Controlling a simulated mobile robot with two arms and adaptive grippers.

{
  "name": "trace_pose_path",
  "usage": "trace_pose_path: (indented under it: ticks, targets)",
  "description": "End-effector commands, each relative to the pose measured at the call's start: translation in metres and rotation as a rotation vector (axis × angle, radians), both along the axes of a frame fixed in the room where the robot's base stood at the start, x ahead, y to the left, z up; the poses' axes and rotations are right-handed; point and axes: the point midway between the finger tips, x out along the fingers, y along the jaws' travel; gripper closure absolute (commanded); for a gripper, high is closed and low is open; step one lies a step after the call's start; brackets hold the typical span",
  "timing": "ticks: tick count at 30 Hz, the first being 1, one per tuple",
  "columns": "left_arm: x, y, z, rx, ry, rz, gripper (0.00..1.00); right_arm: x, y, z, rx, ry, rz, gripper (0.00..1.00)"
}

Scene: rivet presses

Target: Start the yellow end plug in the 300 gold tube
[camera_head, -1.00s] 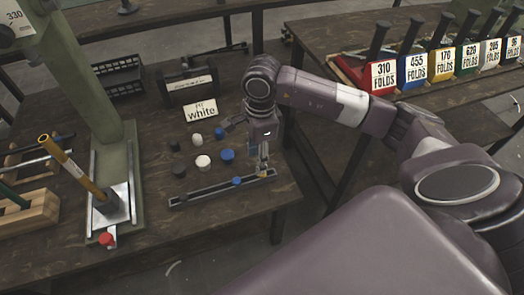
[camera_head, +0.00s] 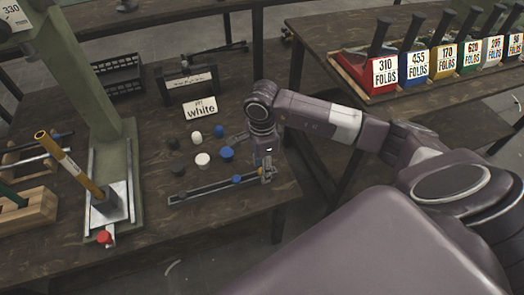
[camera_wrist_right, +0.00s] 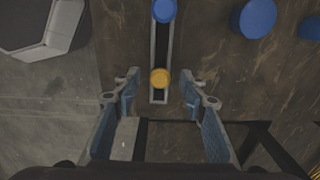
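The yellow end plug (camera_wrist_right: 160,78) sits at the near end of a dark slotted rail (camera_wrist_right: 160,99) in the right wrist view. My right gripper (camera_wrist_right: 160,88) is open, with one finger on each side of the plug and apart from it. In the head view my right gripper (camera_head: 266,174) is at the right end of the rail (camera_head: 206,189) and mostly hides the yellow plug. A gold tube (camera_head: 77,169) leans in the press at left, its open end up and to the left. No 300 mark is readable on it. My left gripper is out of view.
A blue plug (camera_head: 237,179) and a dark one sit on the rail. Several white, blue and dark caps stand behind it, with a "white" sign (camera_head: 201,108). A red cap (camera_head: 104,237) is at the press foot. Labelled coloured bins (camera_head: 385,72) stand on the right table.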

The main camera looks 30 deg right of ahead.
Motion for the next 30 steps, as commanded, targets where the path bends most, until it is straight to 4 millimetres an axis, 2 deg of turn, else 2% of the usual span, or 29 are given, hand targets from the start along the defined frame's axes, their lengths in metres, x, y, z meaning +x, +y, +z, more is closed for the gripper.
trace_pose_path:
  ticks: [1,7,17,22,25,30]
  targets:
    - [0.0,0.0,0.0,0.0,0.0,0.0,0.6,0.0,0.0,0.0,0.0,0.0,0.0,0.68]
    - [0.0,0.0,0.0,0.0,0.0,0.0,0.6,0.0,0.0,0.0,0.0,0.0,0.0,0.9]
    - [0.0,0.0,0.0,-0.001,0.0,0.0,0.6,0.0,0.0,0.0,0.001,0.0,0.0,0.9]
    - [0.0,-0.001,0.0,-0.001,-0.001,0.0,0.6,0.0,0.0,0.007,0.001,-0.001,0.0,0.9]
    - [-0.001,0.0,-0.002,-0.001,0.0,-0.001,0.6,0.001,0.0,0.018,0.001,-0.001,0.001,0.9]
    - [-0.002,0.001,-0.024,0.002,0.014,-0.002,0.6,0.002,0.0,0.052,0.0,-0.006,0.0,0.9]
